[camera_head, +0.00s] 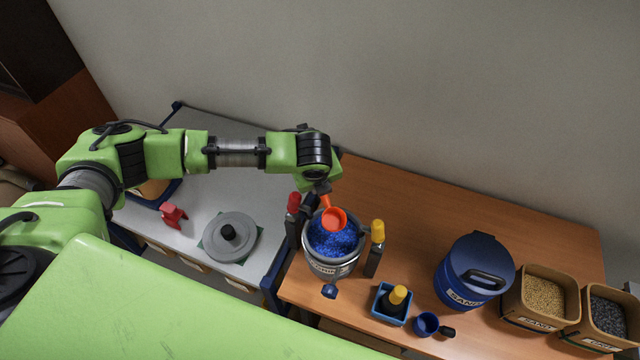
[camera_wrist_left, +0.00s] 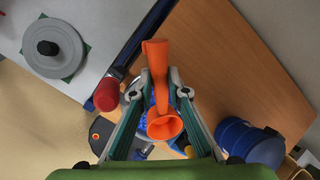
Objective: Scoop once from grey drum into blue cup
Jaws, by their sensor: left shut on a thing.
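The grey drum (camera_head: 330,268) stands open on the wooden table, filled with blue granules (camera_head: 334,242). My left gripper (camera_head: 322,188) is shut on an orange scoop (camera_head: 334,218), and its fingers (camera_wrist_left: 162,95) flank the scoop (camera_wrist_left: 164,125) in the left wrist view. The scoop's bowl is over the drum's mouth towards its far side. I cannot tell whether it touches the granules. The bowl looks empty in the wrist view. The small blue cup (camera_head: 426,323) with a dark handle stands near the table's front edge, right of the drum. My right gripper is not in view.
Clamps with red (camera_head: 294,202) and yellow (camera_head: 377,230) tops flank the drum. A blue square holder (camera_head: 389,304) with a yellow-topped item stands beside the cup. A blue lidded drum (camera_head: 472,270) and two bins (camera_head: 545,297) stand right. A grey lid (camera_head: 230,238) lies on the left table.

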